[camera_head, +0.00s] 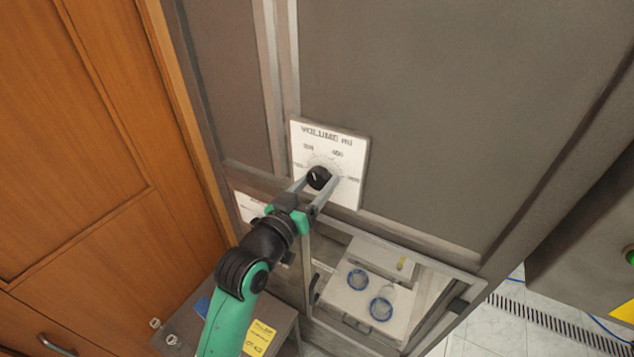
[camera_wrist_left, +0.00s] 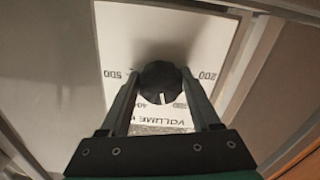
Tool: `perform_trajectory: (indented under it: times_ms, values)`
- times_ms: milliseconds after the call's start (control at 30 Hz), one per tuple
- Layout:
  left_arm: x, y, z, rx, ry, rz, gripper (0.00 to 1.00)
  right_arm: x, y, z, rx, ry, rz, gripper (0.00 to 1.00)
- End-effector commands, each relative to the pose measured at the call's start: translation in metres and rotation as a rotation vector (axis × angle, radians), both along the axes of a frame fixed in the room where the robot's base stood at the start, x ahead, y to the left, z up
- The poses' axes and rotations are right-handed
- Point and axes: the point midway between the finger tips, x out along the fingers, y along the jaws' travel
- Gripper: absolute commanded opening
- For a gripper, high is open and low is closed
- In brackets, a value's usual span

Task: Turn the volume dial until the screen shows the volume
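The volume dial (camera_head: 319,178) is a black round knob on a white panel (camera_head: 350,193) headed "VOLUME ml", on the grey machine's front. In the left wrist view the dial (camera_wrist_left: 162,83) appears upside down, its white mark pointing between 300 and 400. My left gripper (camera_head: 321,179) has one finger on each side of the dial. Small gaps seem to show beside the knob, so the fingers look open around it. They also frame it in the wrist view (camera_wrist_left: 160,73). No screen reading can be made out. My right gripper is out of view.
Another white panel (camera_head: 249,206) lies left of my arm, partly hidden. Below is a recessed compartment with blue-ringed round items (camera_head: 381,309). A wooden cabinet (camera_head: 80,150) stands close on the left. A grey box with yellow labels (camera_head: 262,332) stands below my arm.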

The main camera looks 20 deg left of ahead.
Motion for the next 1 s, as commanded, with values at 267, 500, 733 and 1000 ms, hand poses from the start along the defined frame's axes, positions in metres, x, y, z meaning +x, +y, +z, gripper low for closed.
perform_trajectory:
  times_ms: [267,500,733,1000]
  values:
    - [0.000,0.000,0.000,0.000,0.000,0.000,0.08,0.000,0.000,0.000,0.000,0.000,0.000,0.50]
    - [0.000,0.000,-0.001,0.027,-0.003,0.000,0.08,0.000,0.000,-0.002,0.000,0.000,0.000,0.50]
    - [0.000,0.001,-0.001,0.130,-0.014,0.000,0.08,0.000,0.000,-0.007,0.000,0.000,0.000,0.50]
    - [0.000,0.002,-0.002,0.352,-0.039,0.000,0.08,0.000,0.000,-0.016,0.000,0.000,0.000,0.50]
